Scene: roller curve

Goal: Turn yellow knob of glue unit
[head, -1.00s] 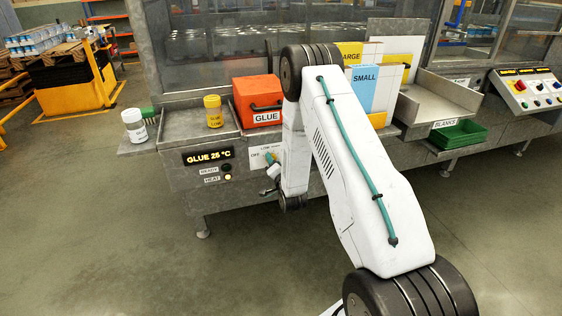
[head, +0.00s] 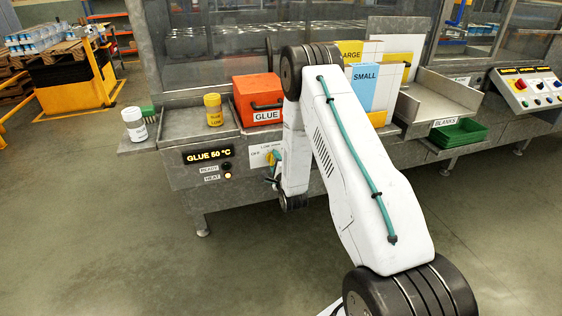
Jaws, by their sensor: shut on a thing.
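The glue unit has a yellow knob (head: 270,159) on a white plate (head: 257,155) marked OFF and LOW; further marking is hidden. My gripper (head: 275,158) is at the knob, shut on it, with its teal fingertip showing beside the yellow. My arm hides part of the gripper and the plate's right side. Left of the plate, the display (head: 208,155) reads GLUE 50 °C. Below it are a dark READY lamp (head: 227,166) and a pale, lit-looking HEAT lamp (head: 227,176).
A white jar (head: 134,125) is on the left shelf. SMALL (head: 366,88) and LARGE boxes and a green tray (head: 460,134) are right. Floor in front is clear.

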